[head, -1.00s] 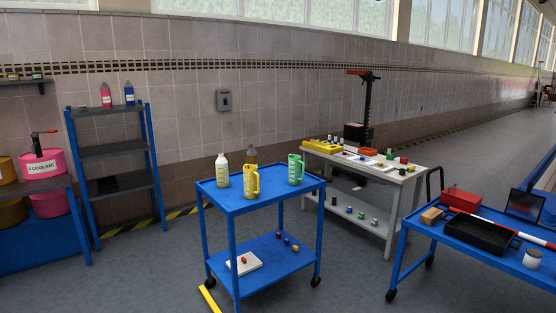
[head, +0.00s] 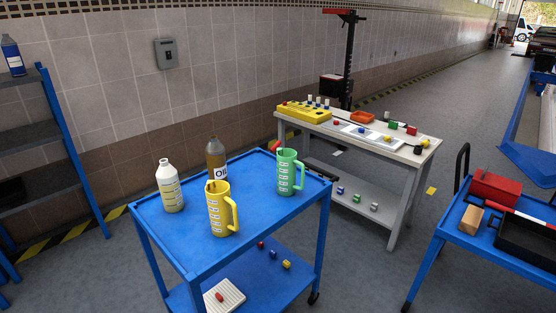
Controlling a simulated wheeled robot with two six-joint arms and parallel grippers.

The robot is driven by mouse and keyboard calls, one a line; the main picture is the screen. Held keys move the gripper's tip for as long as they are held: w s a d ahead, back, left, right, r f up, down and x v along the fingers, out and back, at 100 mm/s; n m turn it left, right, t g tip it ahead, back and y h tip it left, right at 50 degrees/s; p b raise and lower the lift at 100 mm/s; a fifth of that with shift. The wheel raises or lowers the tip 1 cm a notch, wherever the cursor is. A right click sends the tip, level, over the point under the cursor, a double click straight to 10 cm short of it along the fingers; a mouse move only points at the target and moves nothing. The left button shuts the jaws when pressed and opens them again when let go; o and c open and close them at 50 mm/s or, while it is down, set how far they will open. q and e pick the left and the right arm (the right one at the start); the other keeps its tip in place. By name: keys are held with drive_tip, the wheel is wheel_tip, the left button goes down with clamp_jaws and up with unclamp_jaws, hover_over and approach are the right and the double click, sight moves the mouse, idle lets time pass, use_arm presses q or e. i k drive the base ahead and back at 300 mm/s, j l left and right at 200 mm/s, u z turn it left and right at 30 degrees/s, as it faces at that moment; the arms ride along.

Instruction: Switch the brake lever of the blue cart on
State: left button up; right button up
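A blue cart (head: 252,229) stands in the middle foreground, with bottles and jugs on its top and a lower shelf below. A second blue cart (head: 452,230) is at the right edge, partly cut off, with a black push handle (head: 462,167) at its far left corner. I cannot tell which cart the task means. No brake lever can be made out on either one. A dark caster (head: 314,298) shows under the middle cart's right leg. Neither of my grippers is in view.
The middle cart carries a white bottle (head: 169,188), an oil bottle (head: 216,150), a yellow jug (head: 219,210) and a green jug (head: 288,173). A grey workbench (head: 391,161) stands behind. A shelf rack (head: 38,160) is at left. Floor (head: 375,275) between the carts is clear.

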sight(272, 149)
drive_tip(key=i+j+u, duration=0.1)
drive_tip(key=i, duration=0.25)
drive_tip(key=i+l+u, duration=0.1)
drive_tip(key=u, duration=0.25)
drive_tip(key=l+u, duration=0.25)
drive_tip(key=u, duration=0.15)
drive_tip(key=i+l+u, duration=0.1)
drive_tip(key=l+u, duration=0.7)
drive_tip(key=l, duration=1.75)
